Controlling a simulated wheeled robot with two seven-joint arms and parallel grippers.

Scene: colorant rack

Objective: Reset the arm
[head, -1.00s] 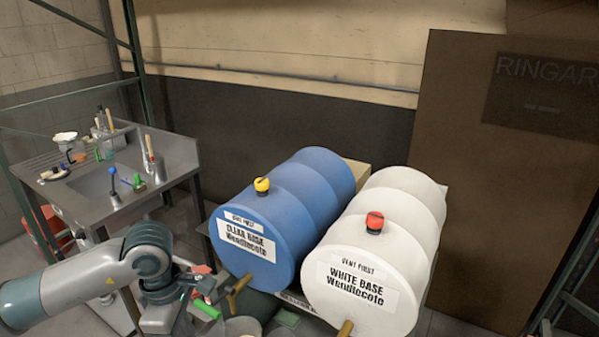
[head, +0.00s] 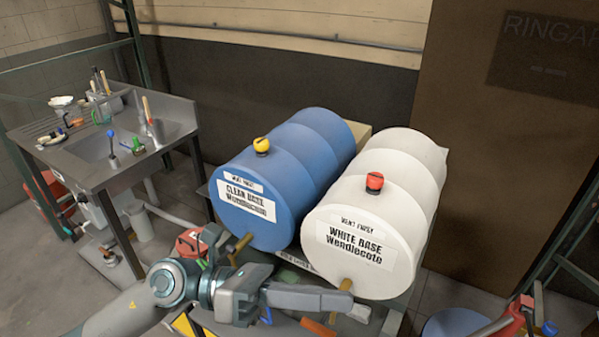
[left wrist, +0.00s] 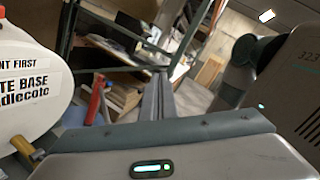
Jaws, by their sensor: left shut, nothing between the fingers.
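My left arm comes in from the lower left in the head view. Its gripper (head: 358,312) points right, in front of the white drum (head: 378,215) and below its label, with its tips near the drum's wooden tap. In the left wrist view the two fingers (left wrist: 156,98) lie together, shut and empty. The white drum's end shows at the left edge there (left wrist: 25,75). The blue drum (head: 290,175) lies beside the white one, behind my forearm. My right gripper is not in view.
A steel sink bench (head: 75,170) with brushes and small tools stands at the left. A brown panel (head: 500,150) stands behind at the right. Red-handled items (head: 515,318) and a blue round lid (head: 455,325) show at the lower right. Green shelf posts frame both sides.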

